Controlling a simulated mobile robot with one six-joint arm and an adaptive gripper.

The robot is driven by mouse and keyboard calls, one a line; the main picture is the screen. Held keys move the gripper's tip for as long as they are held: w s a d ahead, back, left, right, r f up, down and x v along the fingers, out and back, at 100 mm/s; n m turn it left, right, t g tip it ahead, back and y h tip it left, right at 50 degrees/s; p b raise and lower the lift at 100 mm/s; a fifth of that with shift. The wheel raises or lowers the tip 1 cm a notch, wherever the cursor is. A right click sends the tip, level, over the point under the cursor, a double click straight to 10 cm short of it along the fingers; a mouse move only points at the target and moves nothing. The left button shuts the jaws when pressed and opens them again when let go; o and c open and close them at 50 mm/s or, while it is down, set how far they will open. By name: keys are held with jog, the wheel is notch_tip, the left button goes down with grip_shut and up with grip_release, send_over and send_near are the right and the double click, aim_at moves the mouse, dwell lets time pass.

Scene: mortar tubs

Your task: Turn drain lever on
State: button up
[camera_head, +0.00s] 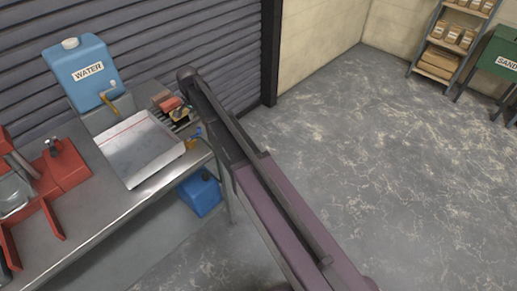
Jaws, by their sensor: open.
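A small blue lever (197,132) sits on a brass-coloured valve (190,144) at the right edge of the shallow metal tray (128,158). My arm passes just to the right of it. Whether the lever is on or off is too small to tell. My gripper does not show clearly; my arm's dark elbow is in view above the bench, and the part beyond it seems hidden.
A blue water container (80,72) with a brass tap stands behind the tray. Small red and dark items lie beside the tray. Red equipment (62,168) stands left on the metal bench (95,228). A blue container (200,194) sits below. The floor at right is clear.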

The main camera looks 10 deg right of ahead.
jog(key=shift+r+p, duration=3.55)
jog(key=shift+r, duration=0.35)
jog(key=s+d+f+n+b, duration=0.2)
jog(key=s+d+f+b, duration=0.2)
jog(key=s+d, duration=0.6)
jog(key=s+d+f+n+b, duration=0.3)
jog(key=s+d+f+b, duration=0.2)
jog(key=s+d, duration=0.4)
jog(key=shift+s+d, duration=0.35)
jog(key=shift+s, duration=0.9)
jog(key=shift+f, duration=0.1)
jog(key=s+d+n, duration=0.2)
jog(key=s+d, duration=0.1)
jog(key=s, duration=0.3)
jog(key=shift+d, duration=0.2)
